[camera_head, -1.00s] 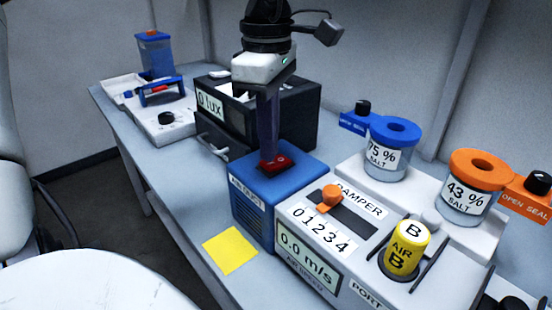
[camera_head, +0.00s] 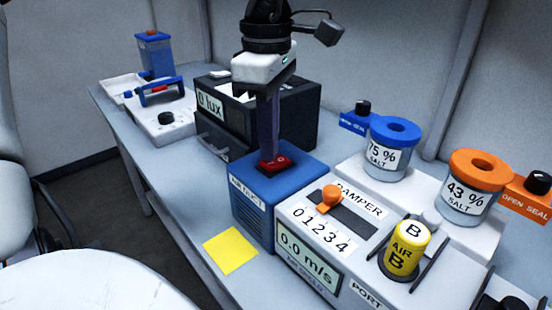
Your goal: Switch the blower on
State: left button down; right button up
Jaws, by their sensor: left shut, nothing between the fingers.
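The blower is a blue box (camera_head: 257,208) with a vented front, standing left of the white damper unit. A red rocker switch (camera_head: 275,163) sits on its top. My left gripper (camera_head: 268,158) comes down from above, shut and empty, with its fingertips at the switch, seemingly touching it. The fingers hide part of the switch, so I cannot tell its position for sure. My right gripper is not in view.
A yellow cylinder marked B (camera_head: 404,250) stands in the damper unit. Salt jars with a blue lid (camera_head: 394,131) and an orange lid (camera_head: 478,165) stand behind it. A black box reading 0 lux (camera_head: 292,112) is behind the blower. A yellow note (camera_head: 230,250) lies in front.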

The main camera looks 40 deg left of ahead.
aim_at(269, 164)
pick_arm(q)
jog(key=shift+f+b, duration=0.65)
jog(key=shift+f, duration=0.2)
dwell(0.4)
notch_tip(269, 164, up, 7)
jog(key=p, duration=0.6)
dwell(0.7)
